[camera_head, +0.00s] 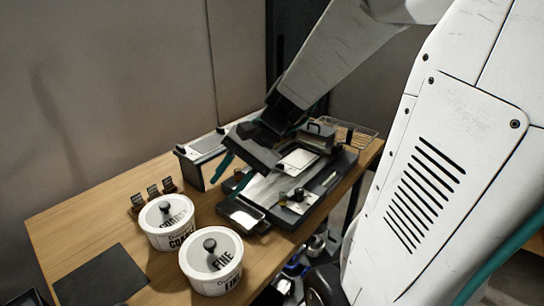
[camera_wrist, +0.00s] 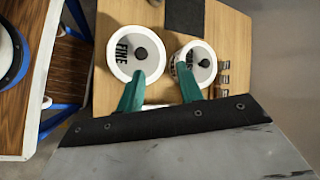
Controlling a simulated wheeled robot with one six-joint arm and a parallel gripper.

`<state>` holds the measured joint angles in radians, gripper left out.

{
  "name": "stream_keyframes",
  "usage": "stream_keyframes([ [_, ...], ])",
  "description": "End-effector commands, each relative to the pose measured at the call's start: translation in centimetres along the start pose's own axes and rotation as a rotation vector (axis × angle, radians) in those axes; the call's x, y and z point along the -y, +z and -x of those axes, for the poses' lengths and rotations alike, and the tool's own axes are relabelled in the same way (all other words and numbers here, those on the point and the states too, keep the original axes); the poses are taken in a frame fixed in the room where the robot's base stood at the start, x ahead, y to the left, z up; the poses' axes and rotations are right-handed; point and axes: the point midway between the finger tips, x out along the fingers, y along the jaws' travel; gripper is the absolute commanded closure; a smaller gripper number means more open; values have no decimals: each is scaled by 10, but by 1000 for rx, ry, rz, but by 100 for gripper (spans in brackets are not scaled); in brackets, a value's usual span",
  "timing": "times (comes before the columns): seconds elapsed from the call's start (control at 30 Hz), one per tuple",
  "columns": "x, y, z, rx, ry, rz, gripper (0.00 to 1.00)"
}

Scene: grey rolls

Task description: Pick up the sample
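I cannot tell for sure which thing is the sample. A small dark tray (camera_head: 262,227) with a pale surface inside lies at the front of the black and silver apparatus (camera_head: 318,187) on the table. My gripper (camera_head: 232,174) is above the table beside this apparatus, with its teal fingers apart. In the wrist view the two teal fingers (camera_wrist: 160,88) are well separated. No held object shows between them, only a pale strip beyond them, partly hidden by the gripper body.
A white lidded pot marked FINE (camera_head: 211,262) and another marked COARSE (camera_head: 166,222) stand on the wooden table (camera_head: 90,205). Small dark holders (camera_head: 153,191) stand behind them. A dark mat (camera_head: 100,277) lies at front left. A wire basket (camera_head: 350,133) is at the back right.

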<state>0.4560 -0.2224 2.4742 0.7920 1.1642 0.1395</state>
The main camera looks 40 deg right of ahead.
Motion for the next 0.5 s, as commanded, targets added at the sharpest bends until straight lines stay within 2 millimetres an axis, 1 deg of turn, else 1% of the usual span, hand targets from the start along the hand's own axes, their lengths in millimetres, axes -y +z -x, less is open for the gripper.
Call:
stream_keyframes([
  [0.03, 4, -30, 0, 14, -93, -150, 64],
  [0.07, 7, -46, 2, 19, -153, -234, 64],
  [0.1, 10, -70, 6, 25, -235, -346, 64],
  [0.13, 10, -88, 9, 27, -296, -431, 64],
  [0.17, 8, -108, 12, 29, -358, -516, 64],
  [0.2, 4, -135, 18, 28, -441, -627, 64],
  [0.23, -1, -155, 23, 27, -503, -710, 64],
  [0.27, -8, -175, 28, 26, -565, -790, 64],
  [0.3, -19, -200, 35, 23, -644, -891, 64],
  [0.37, -38, -234, 45, 17, -755, -1031, 64],
  [0.4, -51, -255, 51, 11, -821, -1112, 64],
  [0.5, -85, -293, 62, 0, -957, -1278, 64],
])
